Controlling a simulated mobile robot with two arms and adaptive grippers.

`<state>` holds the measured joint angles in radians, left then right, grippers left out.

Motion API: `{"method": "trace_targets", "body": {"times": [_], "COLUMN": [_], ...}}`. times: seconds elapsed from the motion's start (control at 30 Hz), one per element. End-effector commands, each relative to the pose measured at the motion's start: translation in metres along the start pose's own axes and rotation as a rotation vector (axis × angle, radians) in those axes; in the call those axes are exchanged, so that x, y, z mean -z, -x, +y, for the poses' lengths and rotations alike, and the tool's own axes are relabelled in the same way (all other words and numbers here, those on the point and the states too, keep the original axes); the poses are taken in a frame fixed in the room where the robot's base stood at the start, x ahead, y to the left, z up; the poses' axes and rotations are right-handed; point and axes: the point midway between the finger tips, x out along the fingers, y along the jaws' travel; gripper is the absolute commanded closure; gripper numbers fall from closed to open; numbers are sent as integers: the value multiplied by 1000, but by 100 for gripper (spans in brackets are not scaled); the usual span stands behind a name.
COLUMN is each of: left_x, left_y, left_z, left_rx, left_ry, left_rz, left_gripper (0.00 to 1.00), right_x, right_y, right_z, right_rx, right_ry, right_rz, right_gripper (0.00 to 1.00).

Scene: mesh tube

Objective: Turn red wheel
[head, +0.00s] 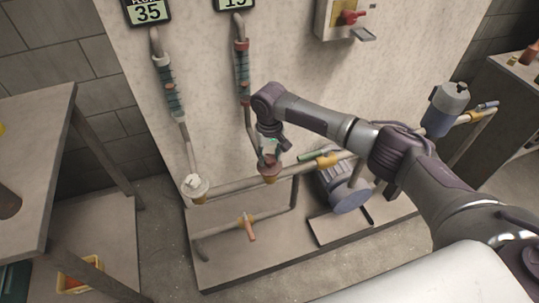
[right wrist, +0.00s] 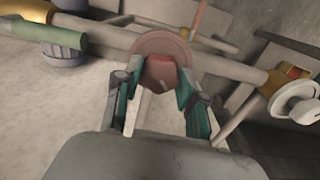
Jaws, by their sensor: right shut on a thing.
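The red wheel (head: 262,162) sits on top of an upright fitting on the horizontal pipe in the head view. It is partly hidden by my right gripper (head: 268,155), which reaches down onto it from above. In the right wrist view the wheel (right wrist: 162,72) lies between the two fingers of the right gripper (right wrist: 160,85), with a dull reddish disc behind it. The fingers are shut on the wheel, one on each side. My left gripper is in neither view.
A white wheel (head: 193,184) stands on the pipe to the left. A green lever (head: 312,155) and a yellow fitting (head: 328,160) are right of the red wheel. An orange-handled valve (head: 250,230) is lower down. A table (head: 40,115) stands at the left.

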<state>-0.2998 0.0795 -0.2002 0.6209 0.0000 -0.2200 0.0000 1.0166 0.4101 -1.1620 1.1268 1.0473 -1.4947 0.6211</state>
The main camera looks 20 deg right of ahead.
Motion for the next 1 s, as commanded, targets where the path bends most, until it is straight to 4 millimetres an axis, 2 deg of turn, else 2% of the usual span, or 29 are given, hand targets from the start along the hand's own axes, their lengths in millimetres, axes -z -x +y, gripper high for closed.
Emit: {"method": "trace_targets", "body": {"times": [0.27,0.6,1.0], "left_x": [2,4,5], "left_y": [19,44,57], "left_z": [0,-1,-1], "left_rx": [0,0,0], "left_ry": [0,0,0], "left_rz": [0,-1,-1], "left_gripper": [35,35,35], "right_x": [-1,-1,0], "right_y": [4,3,1], "right_z": [0,0,0], "right_rx": [0,2,1], "right_ry": [125,420,731], "right_rz": [-3,-3,-2], "right_gripper": [95,95,95]}}
